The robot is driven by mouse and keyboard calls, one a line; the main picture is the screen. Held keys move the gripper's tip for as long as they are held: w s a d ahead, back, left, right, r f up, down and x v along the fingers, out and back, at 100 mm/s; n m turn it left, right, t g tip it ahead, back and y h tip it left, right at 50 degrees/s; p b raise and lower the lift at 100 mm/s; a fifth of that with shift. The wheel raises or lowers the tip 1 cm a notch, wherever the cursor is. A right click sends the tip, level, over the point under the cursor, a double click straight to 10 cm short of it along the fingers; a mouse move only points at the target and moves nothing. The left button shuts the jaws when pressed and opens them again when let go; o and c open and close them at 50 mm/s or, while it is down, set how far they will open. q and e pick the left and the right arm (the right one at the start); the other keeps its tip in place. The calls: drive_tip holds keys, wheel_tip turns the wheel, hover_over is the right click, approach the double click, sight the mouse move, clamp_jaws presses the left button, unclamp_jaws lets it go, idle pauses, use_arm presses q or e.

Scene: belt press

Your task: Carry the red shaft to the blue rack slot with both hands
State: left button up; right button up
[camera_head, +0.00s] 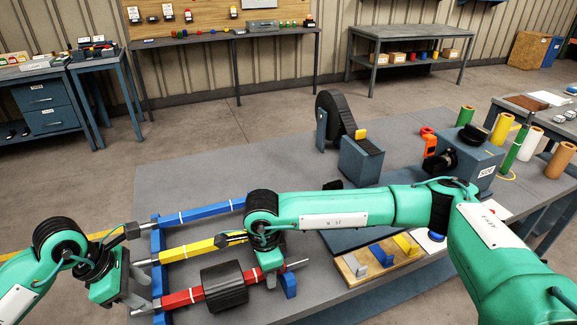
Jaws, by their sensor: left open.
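The red shaft (181,299) lies across the near part of the grey table, with a thick black roller (225,287) around it and a bare metal end at its right. A blue bar (200,214) and a yellow bar (187,250) lie parallel beyond it. All three meet a blue rack post (157,240) at the left. My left gripper (139,302) is open at the red shaft's left metal end. My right gripper (266,272) is over the shaft's right part, just right of the roller. Its fingers are mostly hidden by the arm, so their opening cannot be told.
A blue support block (289,284) stands by the shaft's right end. A wooden tray (352,268) with small blocks is right of it, partly under my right arm. A black wheel machine (337,115) stands farther back. The left middle of the table is clear.

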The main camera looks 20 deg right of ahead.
use_arm(q)
drive_tip(key=shift+a+r, duration=0.1)
drive_tip(key=shift+a, duration=0.15)
use_arm(e)
drive_tip(key=shift+r, duration=0.15)
use_arm(q)
drive_tip(key=shift+r+p, duration=1.1)
use_arm(e)
drive_tip(key=shift+r, duration=3.4)
drive_tip(key=shift+d, duration=0.15)
use_arm(q)
drive_tip(key=shift+r, duration=0.1)
use_arm(e)
drive_tip(key=shift+d+r, duration=0.75)
drive_tip(key=shift+d, duration=0.2)
drive_tip(key=shift+d+r, duration=0.75)
drive_tip(key=shift+d, duration=0.2)
